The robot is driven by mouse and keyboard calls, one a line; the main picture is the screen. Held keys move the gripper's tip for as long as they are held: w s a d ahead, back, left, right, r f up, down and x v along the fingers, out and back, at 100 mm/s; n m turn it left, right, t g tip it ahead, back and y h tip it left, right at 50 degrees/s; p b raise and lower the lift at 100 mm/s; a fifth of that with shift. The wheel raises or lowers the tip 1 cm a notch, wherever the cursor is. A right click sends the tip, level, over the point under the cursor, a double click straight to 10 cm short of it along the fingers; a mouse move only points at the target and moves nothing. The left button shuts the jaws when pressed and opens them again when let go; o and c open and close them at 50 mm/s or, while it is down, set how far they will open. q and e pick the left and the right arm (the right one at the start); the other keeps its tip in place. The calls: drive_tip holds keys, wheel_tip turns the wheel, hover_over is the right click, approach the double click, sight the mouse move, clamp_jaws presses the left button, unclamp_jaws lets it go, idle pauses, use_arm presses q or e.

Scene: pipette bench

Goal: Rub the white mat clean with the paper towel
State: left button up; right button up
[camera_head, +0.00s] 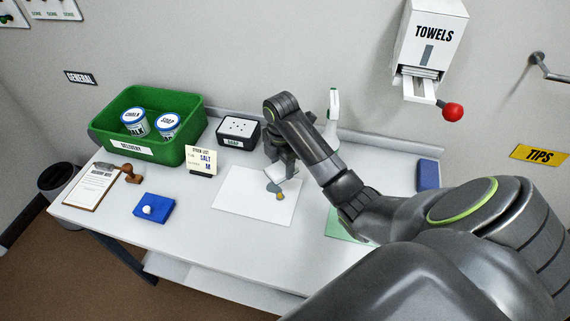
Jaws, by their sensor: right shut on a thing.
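My right gripper (279,172) points down over the mat's back right part, shut on the white paper towel (291,184). The towel is largely hidden by the gripper and blends with the mat; whether it touches the mat is hard to tell. My left gripper is out of view.
A green bin (190,150) holds two tubs. A green mat (340,227) is partly behind my arm. A towel dispenser (430,45) hangs above.

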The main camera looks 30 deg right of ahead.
drive_tip(key=n, duration=0.7)
drive_tip(key=shift+f+n, duration=0.3)
drive_tip(key=shift+f, duration=0.1)
